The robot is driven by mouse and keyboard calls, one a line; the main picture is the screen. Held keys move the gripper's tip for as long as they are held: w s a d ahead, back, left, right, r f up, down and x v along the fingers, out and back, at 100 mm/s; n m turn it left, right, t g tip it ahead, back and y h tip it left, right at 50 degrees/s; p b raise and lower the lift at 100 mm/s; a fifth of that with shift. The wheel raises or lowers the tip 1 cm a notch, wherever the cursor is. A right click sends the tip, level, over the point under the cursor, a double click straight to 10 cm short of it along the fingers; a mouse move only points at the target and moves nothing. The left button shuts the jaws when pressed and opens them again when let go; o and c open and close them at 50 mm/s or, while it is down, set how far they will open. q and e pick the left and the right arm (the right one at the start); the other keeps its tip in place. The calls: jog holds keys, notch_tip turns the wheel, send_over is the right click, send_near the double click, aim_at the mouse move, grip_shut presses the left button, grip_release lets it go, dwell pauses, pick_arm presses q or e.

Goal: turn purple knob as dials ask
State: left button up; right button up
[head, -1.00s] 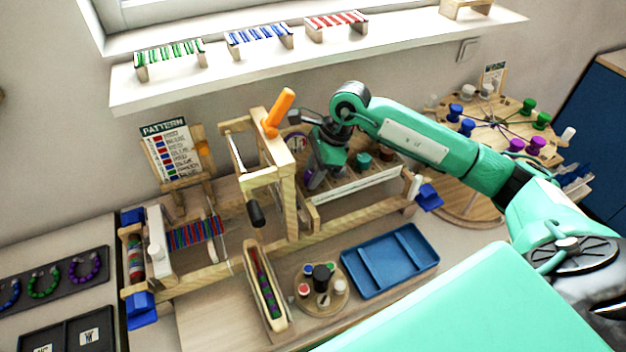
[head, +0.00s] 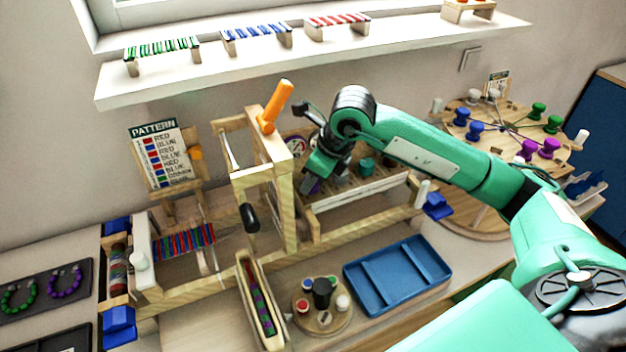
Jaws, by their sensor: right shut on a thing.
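The purple knob (head: 313,187) shows only as a small patch at the left end of the wooden knob panel (head: 350,195); my gripper hides most of it. My right gripper (head: 316,178) is on this knob and shut on it, its fingertips partly hidden by its own body. A round dial (head: 296,146) with a purple and red face stands just behind and left of the gripper, partly covered; its reading is too small to tell. A teal knob (head: 367,166) sits to the right on the same panel. My left gripper is not in view.
The loom's upright frame (head: 285,200) with an orange handle (head: 276,105) stands close left of my gripper. A pattern card (head: 160,155) stands at the back left. A blue tray (head: 398,275) lies in front. A round peg table (head: 480,220) is at right.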

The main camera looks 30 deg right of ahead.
jog(key=o, duration=1)
jog(key=shift+c, duration=0.2)
jog(key=shift+s+d+r, duration=0.1)
jog(key=shift+d+r, duration=0.05)
jog(key=shift+r, duration=0.25)
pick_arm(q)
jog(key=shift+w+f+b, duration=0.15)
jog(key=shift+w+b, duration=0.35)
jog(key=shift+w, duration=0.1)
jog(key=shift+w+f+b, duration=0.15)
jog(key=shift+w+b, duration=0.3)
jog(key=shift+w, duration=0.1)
pick_arm(e)
jog(key=v, duration=1.3)
jog(key=shift+s, duration=0.15)
jog(key=shift+f, duration=0.1)
